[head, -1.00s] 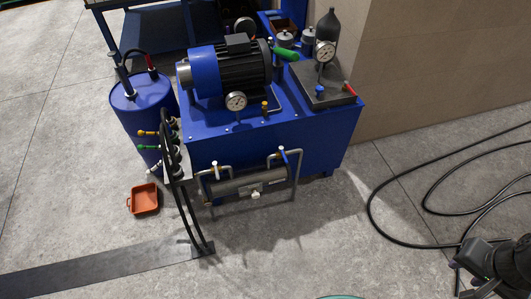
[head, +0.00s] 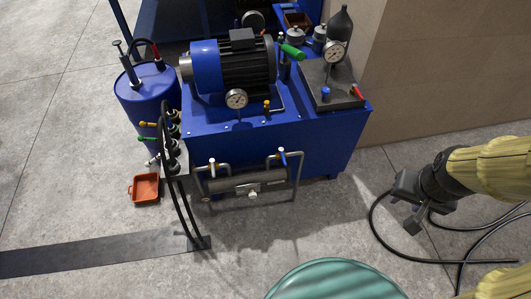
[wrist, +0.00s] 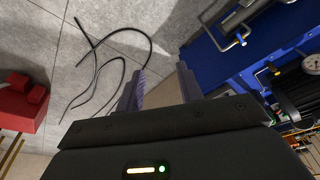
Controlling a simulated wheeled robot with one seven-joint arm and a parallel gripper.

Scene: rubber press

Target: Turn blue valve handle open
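The machine (head: 320,140) is a blue hydraulic unit with a motor on top. A small blue lever (head: 282,156) sits upright on the right bent pipe of the front cylinder in the head view. Another blue-topped knob (head: 325,93) stands on the dark plate at the right. I cannot tell for sure which one is the valve handle. My gripper (head: 411,222) is to the right of the unit, well apart from both. In the wrist view its two fingers (wrist: 160,88) are spread with nothing between them, and the blue unit (wrist: 222,62) is at the right.
The front cylinder (head: 238,189) carries another small lever (head: 212,166) on its left pipe. Black hoses (head: 385,240) lie on the floor at the right. An orange tray (head: 145,187) is on the left floor. A green round object (head: 335,282) is at the bottom edge. Floor before the unit is clear.

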